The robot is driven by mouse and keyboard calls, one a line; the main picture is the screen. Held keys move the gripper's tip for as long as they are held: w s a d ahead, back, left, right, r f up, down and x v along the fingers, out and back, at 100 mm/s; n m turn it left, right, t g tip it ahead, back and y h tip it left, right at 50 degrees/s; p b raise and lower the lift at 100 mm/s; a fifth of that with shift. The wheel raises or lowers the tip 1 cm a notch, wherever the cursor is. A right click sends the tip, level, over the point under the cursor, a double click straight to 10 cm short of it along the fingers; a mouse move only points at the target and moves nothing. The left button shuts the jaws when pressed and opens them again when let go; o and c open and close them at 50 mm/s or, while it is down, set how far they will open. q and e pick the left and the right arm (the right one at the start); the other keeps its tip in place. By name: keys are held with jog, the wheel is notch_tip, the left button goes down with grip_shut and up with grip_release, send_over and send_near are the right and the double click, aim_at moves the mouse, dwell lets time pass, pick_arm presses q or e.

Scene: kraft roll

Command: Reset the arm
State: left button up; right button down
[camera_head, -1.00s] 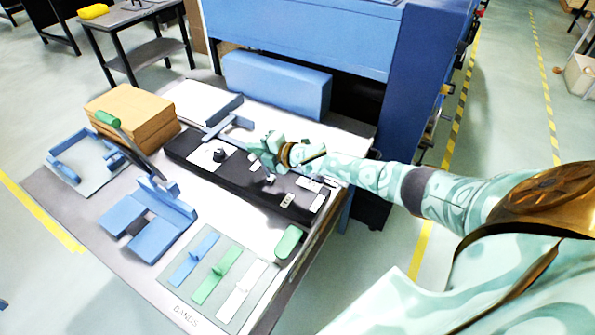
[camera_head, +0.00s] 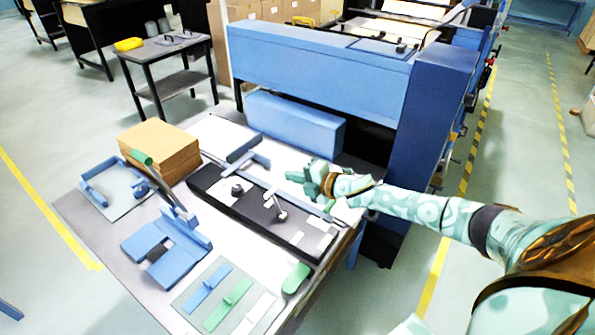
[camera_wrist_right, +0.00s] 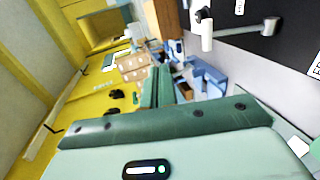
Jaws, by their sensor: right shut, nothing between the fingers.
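My right arm, pale green with a leaf-like pattern, reaches in from the right in the head view. Its green gripper (camera_head: 312,178) is above the right part of the table, over the far edge of a black control panel (camera_head: 262,212). The gripper is shut and empty. In the right wrist view its green fingers (camera_wrist_right: 157,88) lie together, with nothing between them. The panel carries a dark knob (camera_head: 237,189) and a small metal lever (camera_head: 281,212). My left gripper is not in view.
The table holds a cardboard stack (camera_head: 160,152), blue fixtures (camera_head: 165,250) and a mat with blue, green and white strips (camera_head: 228,292). A green-handled lever (camera_head: 142,158) rises beside the stack. A large blue machine (camera_head: 320,75) stands behind the table. The floor at right is open.

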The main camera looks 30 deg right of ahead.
jog(key=shift+s+d+r, duration=0.15)
jog(key=shift+s+r, duration=0.2)
dwell(0.3)
